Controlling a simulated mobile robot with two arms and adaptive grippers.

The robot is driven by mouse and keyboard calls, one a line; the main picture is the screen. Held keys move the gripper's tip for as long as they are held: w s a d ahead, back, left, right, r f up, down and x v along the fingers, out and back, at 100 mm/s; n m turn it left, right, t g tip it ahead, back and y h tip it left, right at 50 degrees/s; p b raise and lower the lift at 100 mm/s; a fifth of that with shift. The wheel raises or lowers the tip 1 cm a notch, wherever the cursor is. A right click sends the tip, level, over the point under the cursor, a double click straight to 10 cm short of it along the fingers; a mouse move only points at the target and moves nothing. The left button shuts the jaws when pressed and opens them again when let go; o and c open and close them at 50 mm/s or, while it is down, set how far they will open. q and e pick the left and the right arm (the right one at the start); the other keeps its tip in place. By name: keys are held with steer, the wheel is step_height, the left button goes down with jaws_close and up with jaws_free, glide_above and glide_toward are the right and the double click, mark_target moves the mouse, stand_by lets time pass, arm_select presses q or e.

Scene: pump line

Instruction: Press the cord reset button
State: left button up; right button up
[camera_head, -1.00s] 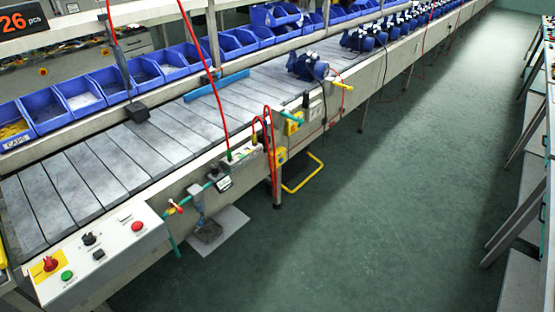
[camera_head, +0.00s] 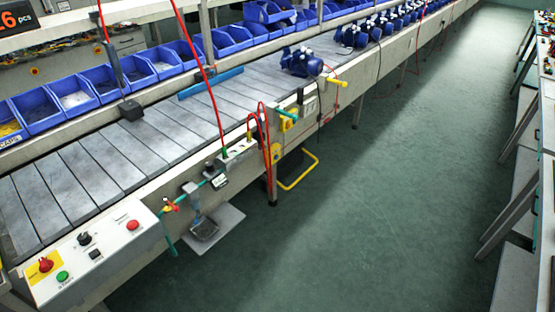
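A grey control box (camera_head: 96,258) sits at the near left end of the conveyor's side. On its top are a red mushroom knob on a yellow plate (camera_head: 46,265), a green button (camera_head: 62,276), a black selector knob (camera_head: 84,239), a small black square button (camera_head: 96,254) and a red button (camera_head: 132,225). Their labels are too small to read, so I cannot tell which is the cord reset button. Nothing touches or covers the controls. Neither of my grippers is in view.
The conveyor (camera_head: 130,165) runs away to the upper right, with blue pumps (camera_head: 301,61) and blue bins (camera_head: 75,88) along it. Red hoses hang over it. A yellow bar (camera_head: 300,172) and tools stick out from its side. The green floor (camera_head: 380,200) is open; another bench stands right.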

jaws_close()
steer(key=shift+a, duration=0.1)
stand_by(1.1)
